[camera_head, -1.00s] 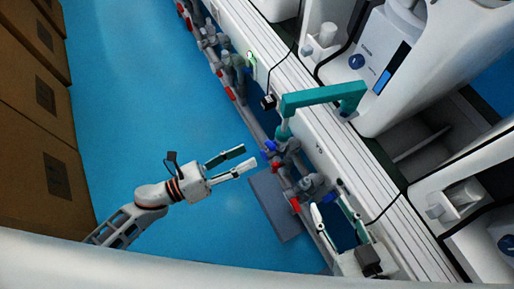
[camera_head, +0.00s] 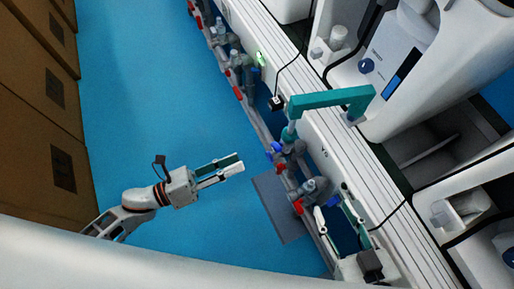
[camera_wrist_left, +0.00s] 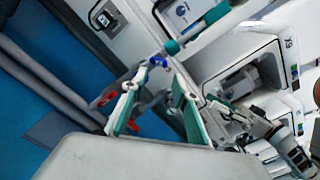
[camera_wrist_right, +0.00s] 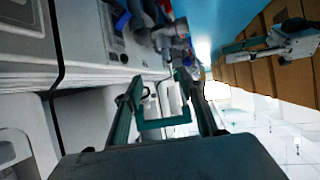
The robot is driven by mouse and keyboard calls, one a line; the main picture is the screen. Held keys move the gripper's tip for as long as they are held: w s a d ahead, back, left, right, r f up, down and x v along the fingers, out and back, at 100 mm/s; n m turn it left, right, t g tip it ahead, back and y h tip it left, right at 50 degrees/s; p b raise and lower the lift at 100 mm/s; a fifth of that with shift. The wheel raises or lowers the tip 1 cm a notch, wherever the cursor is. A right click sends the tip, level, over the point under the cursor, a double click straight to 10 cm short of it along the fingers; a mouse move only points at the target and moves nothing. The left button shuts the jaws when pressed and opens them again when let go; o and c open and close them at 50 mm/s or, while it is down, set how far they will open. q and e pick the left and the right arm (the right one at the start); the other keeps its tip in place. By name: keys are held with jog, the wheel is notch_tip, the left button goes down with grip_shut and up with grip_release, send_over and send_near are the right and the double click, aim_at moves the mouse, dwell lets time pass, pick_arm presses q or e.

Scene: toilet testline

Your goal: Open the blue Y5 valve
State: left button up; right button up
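A small blue valve handle (camera_head: 276,149) sits on the grey pipe line along the bench foot, below a teal bent pipe (camera_head: 325,100). In the left wrist view a blue handle (camera_wrist_left: 158,61) shows just beyond the fingertips. My left gripper (camera_head: 241,161) is open and empty, left of the blue handle and apart from it. My right gripper (camera_head: 331,198) is open near the bench edge, below and right of the handle. In the right wrist view its fingers (camera_wrist_right: 160,77) are spread with nothing held. A label (camera_wrist_left: 290,45) on a white unit is hard to read.
Red valve handles (camera_head: 298,207) sit on the same pipe line, close to the blue one. White toilet units (camera_head: 400,95) stand on the bench at the right. Brown boxes (camera_head: 40,130) line the left. The blue floor (camera_head: 150,110) between is clear.

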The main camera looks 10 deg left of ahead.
aim_at(272, 148)
pick_arm(q)
jog(key=w+d+n, duration=0.2)
jog(key=d+n, duration=0.1)
jog(key=n, duration=0.2)
jog(key=w+d+n+b, duration=0.1)
jog(key=w+d+n, duration=0.1)
jog(key=n, duration=0.4)
jog(key=w+d+n, duration=0.2)
jog(key=d+n, duration=0.2)
jog(key=n, duration=0.2)
jog(key=shift+w+d+f+b, duration=0.1)
jog(key=shift+d+f+b, duration=0.2)
jog(key=shift+f+b, duration=0.05)
jog(key=shift+w+d, duration=0.1)
jog(key=shift+d, duration=0.05)
jog(key=c, duration=0.8)
jog(key=shift+r, duration=0.1)
grip_shut()
pick_arm(e)
jog(key=shift+w+a+r+m, duration=0.25)
jog(key=shift+a+r+m, duration=0.05)
jog(key=shift+a+r, duration=0.25)
